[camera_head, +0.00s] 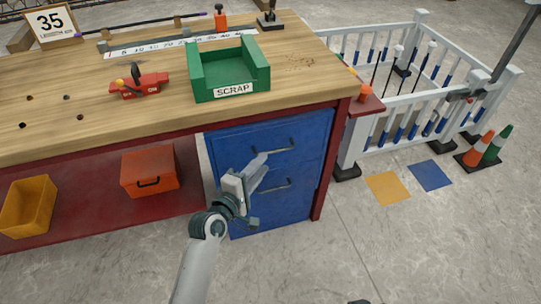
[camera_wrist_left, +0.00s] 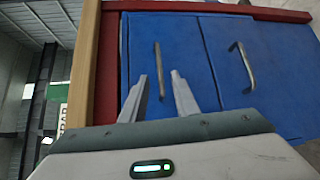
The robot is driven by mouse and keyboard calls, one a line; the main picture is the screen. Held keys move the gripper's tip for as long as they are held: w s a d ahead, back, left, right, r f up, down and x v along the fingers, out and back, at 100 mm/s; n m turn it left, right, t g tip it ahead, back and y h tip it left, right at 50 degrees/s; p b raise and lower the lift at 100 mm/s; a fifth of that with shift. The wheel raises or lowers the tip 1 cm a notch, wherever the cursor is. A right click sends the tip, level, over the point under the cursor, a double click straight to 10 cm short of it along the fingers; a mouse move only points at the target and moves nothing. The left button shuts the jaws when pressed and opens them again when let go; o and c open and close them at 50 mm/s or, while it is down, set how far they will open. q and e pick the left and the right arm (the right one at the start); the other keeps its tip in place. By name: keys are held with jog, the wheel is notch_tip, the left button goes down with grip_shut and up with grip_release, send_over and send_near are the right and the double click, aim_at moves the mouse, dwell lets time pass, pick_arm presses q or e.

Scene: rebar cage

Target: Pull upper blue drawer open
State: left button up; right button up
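The blue drawer unit sits under the right end of the workbench. Its upper blue drawer (camera_head: 310,133) looks shut and has a grey bar handle (camera_head: 277,149). In the left wrist view, which is turned sideways, the upper drawer (camera_wrist_left: 183,45) is on the left, with its handle (camera_wrist_left: 158,65) upright in the picture. My left gripper (camera_head: 262,163) is in front of the drawers, fingers pointing at the upper handle. In the wrist view its fingers (camera_wrist_left: 160,88) are apart and empty, with the handle beyond the gap. Contact is not visible.
The lower blue drawer (camera_head: 295,205) has its own handle (camera_head: 274,186), just below my gripper. The wooden benchtop (camera_head: 150,55) overhangs above, holding a green scrap bin (camera_head: 230,70). An orange box (camera_head: 150,170) and a yellow bin (camera_head: 28,205) are left. Floor in front is clear.

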pick_arm(q)
jog(key=r+x, duration=0.1)
jog(key=x, duration=0.5)
jog(key=shift+w+f+b, duration=0.2)
jog(key=shift+f+b, duration=0.15)
jog(key=shift+f, duration=0.15)
jog(key=shift+c, duration=0.4)
grip_shut()
